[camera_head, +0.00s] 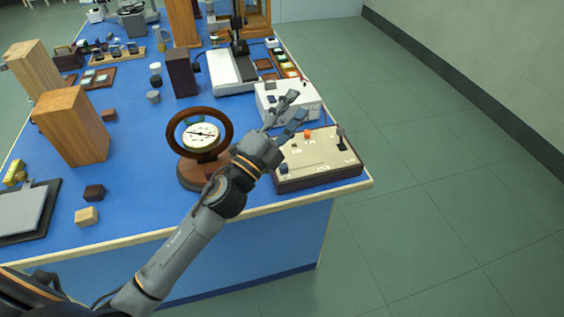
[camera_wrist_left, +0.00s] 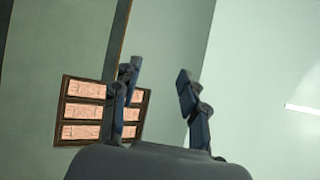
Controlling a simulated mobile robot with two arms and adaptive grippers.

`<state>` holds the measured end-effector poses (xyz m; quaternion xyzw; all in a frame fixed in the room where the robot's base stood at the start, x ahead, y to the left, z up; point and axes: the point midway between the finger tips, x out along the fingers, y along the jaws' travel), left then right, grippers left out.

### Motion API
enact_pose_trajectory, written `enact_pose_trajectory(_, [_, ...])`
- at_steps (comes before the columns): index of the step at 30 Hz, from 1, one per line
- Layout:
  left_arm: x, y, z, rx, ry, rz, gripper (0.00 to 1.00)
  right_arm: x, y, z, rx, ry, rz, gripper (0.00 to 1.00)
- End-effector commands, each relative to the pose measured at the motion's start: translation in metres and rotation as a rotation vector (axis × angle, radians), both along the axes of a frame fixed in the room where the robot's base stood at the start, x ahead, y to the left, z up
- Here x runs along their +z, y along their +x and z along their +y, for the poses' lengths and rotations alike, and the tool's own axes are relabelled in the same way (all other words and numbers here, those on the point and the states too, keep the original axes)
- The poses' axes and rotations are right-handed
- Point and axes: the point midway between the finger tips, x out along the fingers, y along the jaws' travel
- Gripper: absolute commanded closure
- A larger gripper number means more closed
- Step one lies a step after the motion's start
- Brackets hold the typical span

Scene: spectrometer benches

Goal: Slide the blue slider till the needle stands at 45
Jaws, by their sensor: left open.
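A round dial (camera_head: 201,135) with a white face and dark needle stands in a brown wooden ring on a round base. Its numbers are too small to read. A cream control panel (camera_head: 318,163) with dark sides sits at the bench's front right corner. It carries an orange knob (camera_head: 307,133) and a black lever (camera_head: 341,141). My left gripper (camera_head: 296,105) is open and empty, above the panel's far left edge. Its spread fingers also show in the left wrist view (camera_wrist_left: 158,75).
A white box (camera_head: 272,98) stands just behind the panel. Wooden blocks (camera_head: 72,127) and small cubes (camera_head: 93,191) stand to the left on the blue bench (camera_head: 135,185). Open floor (camera_head: 430,180) lies right of the bench.

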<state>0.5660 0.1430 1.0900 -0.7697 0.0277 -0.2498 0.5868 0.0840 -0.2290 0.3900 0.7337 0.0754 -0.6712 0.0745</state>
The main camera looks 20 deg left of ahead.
Motion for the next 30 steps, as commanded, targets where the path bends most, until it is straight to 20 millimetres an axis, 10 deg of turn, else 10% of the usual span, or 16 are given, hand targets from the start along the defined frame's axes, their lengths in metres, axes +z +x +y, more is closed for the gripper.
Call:
enact_pose_trajectory(4, [0.039,-0.012,-0.065,-0.239,0.426,-0.327,0.57,0.0,0.001,-0.001,0.001,-0.002,-0.001,0.57])
enact_pose_trajectory(10, [0.002,-0.027,-0.103,-0.56,1.066,-0.587,0.57,0.0,0.001,-0.005,0.002,-0.006,-0.001,0.57])
enact_pose_trajectory(16, [-0.061,-0.012,-0.041,-0.861,1.698,-0.561,0.57,0.0,0.002,-0.008,0.003,-0.009,-0.002,0.57])
enact_pose_trajectory(24, [-0.076,0.001,0.066,-1.093,2.125,-0.293,0.57,0.0,0.003,-0.008,0.004,-0.01,-0.004,0.57])
enact_pose_trajectory(30, [-0.084,0.002,0.076,-1.125,2.16,-0.249,0.57,0.002,0.003,-0.008,0.003,-0.01,-0.004,0.57])
